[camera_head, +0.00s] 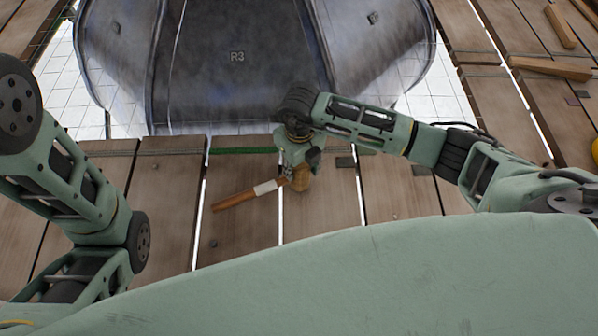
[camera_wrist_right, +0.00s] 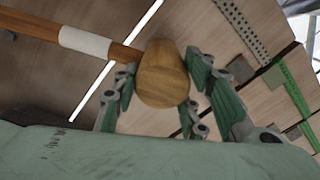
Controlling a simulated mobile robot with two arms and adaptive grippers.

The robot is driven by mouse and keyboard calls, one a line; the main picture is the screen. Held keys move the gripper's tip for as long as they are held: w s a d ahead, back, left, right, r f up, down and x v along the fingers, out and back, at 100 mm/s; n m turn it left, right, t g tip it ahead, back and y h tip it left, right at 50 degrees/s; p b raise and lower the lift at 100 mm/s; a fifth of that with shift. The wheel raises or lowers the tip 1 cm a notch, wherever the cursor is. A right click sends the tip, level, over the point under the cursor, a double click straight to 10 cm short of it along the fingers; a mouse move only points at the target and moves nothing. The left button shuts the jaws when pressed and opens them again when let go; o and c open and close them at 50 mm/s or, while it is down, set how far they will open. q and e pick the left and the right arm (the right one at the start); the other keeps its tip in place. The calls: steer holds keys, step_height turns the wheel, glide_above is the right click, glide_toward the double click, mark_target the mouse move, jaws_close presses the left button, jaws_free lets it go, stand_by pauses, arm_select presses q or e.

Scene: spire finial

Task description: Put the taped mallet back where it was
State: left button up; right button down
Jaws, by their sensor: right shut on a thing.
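The taped mallet (camera_head: 235,200) has a brown wooden handle with a band of white tape and a lighter wooden head. In the head view its handle points down and left over the planks. My right gripper (camera_head: 301,172) is shut on the mallet at its head. In the right wrist view the mallet head (camera_wrist_right: 162,75) sits between the green fingers of the right gripper (camera_wrist_right: 160,98), and the taped handle runs off to the upper left. My left arm shows at the left of the head view, but its gripper is out of view.
A large grey metal piece marked R3 (camera_head: 240,90) stands beyond the plank deck (camera_head: 330,215). A green strip (camera_head: 240,151) runs along the deck's far edge. Wooden blocks (camera_head: 550,68) lie at the upper right. Narrow gaps separate the planks.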

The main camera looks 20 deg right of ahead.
step_height(320, 180, down, 2)
steer(key=shift+f+b, duration=0.25)
steer(key=shift+b, duration=0.4)
steer(key=shift+r, duration=0.15)
steer(key=c, duration=1.1)
jaws_free()
